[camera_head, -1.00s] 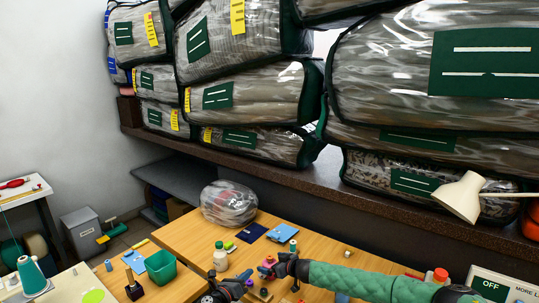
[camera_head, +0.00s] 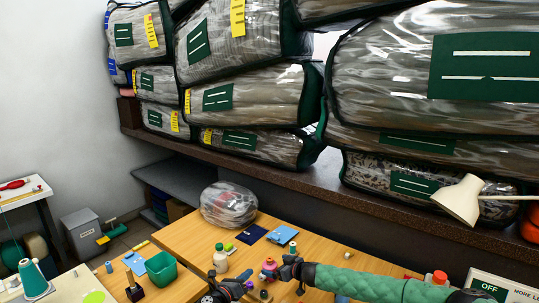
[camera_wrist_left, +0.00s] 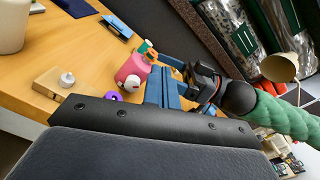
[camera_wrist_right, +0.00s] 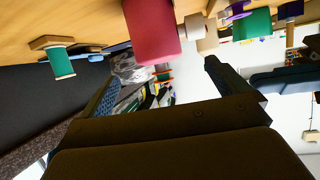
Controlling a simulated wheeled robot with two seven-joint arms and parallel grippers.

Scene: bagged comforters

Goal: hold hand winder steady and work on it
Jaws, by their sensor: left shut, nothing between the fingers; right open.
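The hand winder appears to be the small pink-red device (camera_head: 269,268) on the wooden table, also in the left wrist view (camera_wrist_left: 133,72) and the right wrist view (camera_wrist_right: 152,30). Its crank cannot be made out clearly. My left gripper (camera_head: 247,278) is shut and empty, just in front of the pink device; its blue fingers (camera_wrist_left: 166,88) show in the left wrist view. My right gripper (camera_head: 279,271) is at the device's right side. In the right wrist view its fingers (camera_wrist_right: 165,85) are spread, with the pink body beyond them. I cannot tell whether they touch it.
A white bottle (camera_head: 220,258), a green bin (camera_head: 161,268), blue cloth pieces (camera_head: 283,234) and a green-thread spool (camera_wrist_right: 61,62) stand around. A bagged bundle (camera_head: 228,206) lies at the back edge. Bagged comforters (camera_head: 250,95) fill the shelf above. A lamp (camera_head: 461,199) hangs at right.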

